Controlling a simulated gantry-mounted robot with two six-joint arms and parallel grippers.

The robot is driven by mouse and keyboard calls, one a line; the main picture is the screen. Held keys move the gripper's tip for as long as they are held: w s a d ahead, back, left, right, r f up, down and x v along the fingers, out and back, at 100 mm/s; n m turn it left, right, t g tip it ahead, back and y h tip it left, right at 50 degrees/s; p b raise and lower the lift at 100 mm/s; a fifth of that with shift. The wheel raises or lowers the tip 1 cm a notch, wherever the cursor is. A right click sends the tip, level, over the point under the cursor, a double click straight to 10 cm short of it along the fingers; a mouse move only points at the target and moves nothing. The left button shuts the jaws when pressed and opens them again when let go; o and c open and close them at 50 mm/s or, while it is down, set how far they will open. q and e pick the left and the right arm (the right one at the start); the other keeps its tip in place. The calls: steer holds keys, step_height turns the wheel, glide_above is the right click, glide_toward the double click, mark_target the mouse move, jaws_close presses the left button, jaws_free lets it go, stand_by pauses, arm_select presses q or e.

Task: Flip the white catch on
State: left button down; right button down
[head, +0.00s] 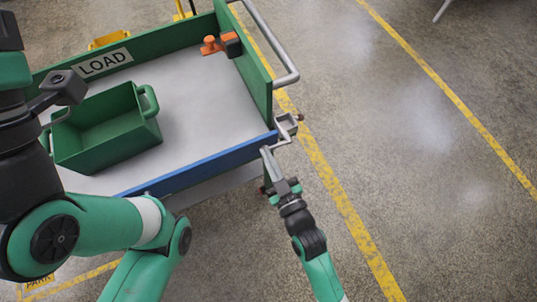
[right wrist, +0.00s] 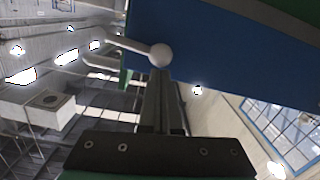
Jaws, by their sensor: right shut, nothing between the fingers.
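The white catch (right wrist: 160,55) shows in the right wrist view as a pale lever with a round ball end, in front of the blue panel (right wrist: 215,50). My right gripper (right wrist: 161,75) is shut and empty, its fingertips right by the ball end; I cannot tell whether they touch. In the head view my right gripper (head: 266,152) is at the right end of the cart's blue front board (head: 205,165), beside a grey metal bracket (head: 287,127). The catch is not clear in the head view. A dark end part of my left arm is over the cart's left side, its fingers unclear.
A green bin (head: 108,128) stands on the grey cart bed (head: 200,95). An orange and dark tool (head: 222,45) lies near the far right corner. A metal handrail (head: 268,45) runs along the right side. The floor (head: 420,150) to the right is clear.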

steer(key=shift+r, duration=0.1)
steer(key=s+d+r+p, duration=0.4)
steer(key=s+p, duration=0.1)
steer(key=s, duration=0.4)
steer(key=shift+s+d+r, duration=0.15)
steer(key=shift+s+d, duration=0.1)
steer(key=shift+s, duration=0.15)
